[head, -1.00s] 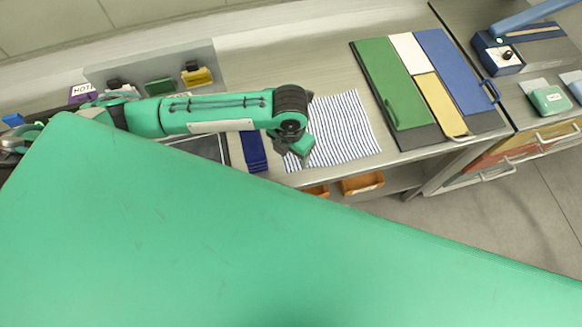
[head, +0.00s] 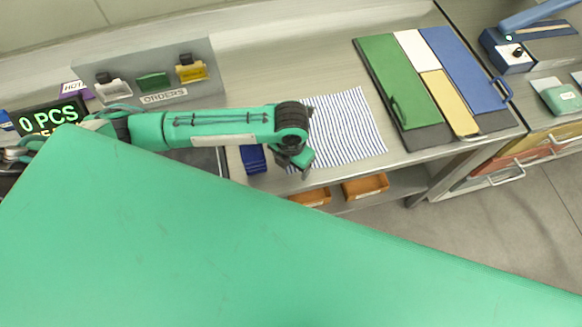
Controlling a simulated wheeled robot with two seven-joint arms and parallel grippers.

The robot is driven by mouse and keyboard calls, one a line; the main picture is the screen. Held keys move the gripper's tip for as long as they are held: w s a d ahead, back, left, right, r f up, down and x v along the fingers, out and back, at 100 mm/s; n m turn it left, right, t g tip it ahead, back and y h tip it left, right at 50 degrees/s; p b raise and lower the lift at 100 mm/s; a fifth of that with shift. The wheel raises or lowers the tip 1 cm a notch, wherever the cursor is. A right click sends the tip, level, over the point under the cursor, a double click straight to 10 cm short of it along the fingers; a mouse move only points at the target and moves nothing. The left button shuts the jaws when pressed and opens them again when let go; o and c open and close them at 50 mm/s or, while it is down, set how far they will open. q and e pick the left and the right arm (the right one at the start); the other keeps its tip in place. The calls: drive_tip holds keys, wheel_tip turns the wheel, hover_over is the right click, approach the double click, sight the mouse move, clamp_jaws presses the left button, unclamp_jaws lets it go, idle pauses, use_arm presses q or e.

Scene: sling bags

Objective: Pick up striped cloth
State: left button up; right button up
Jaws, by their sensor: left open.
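The striped cloth (head: 345,125), white with dark blue stripes, lies flat on the metal counter in the middle of the head view. My left gripper (head: 306,168) is at the cloth's left edge, pointing down, with its jaws open. Part of the cloth's left side is hidden behind my left wrist. I cannot tell whether the fingers touch the cloth. No cloth shows between them. My right gripper is not in view.
A dark board with green (head: 400,85), white, yellow and blue (head: 460,70) panels lies right of the cloth. A dark blue folded item (head: 253,158) lies to its left. Orange bins (head: 365,186) sit below the counter. An orders rack (head: 150,75) stands at the back left.

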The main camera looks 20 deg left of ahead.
use_arm(q)
drive_tip(key=c, duration=0.7)
drive_tip(key=shift+f, duration=0.1)
drive_tip(key=c, duration=0.7)
clamp_jaws()
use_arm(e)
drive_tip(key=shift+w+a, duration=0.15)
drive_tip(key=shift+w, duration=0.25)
